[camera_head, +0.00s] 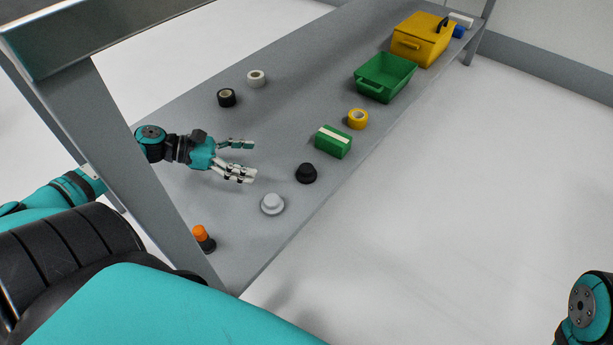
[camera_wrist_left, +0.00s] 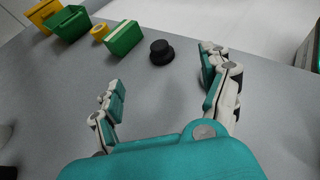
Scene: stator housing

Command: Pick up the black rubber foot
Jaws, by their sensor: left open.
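The black rubber foot (camera_head: 306,173) stands on the grey bench, near its right-hand edge in the head view. It is a short black disc with a narrower knob on top. My left gripper (camera_head: 245,160) is open and empty over the bench, to the left of the foot and apart from it. In the left wrist view the black foot (camera_wrist_left: 162,52) shows beyond the fingertips, nearer the right finger. The open left gripper (camera_wrist_left: 160,72) has its two fingers spread wide there. My right gripper is out of the head view; only part of my right arm shows at the lower right.
A grey foot (camera_head: 272,204) stands close to the black one, and a green box (camera_head: 333,142) lies beyond it. An orange-topped item (camera_head: 203,239) is near the bench post (camera_head: 130,160).

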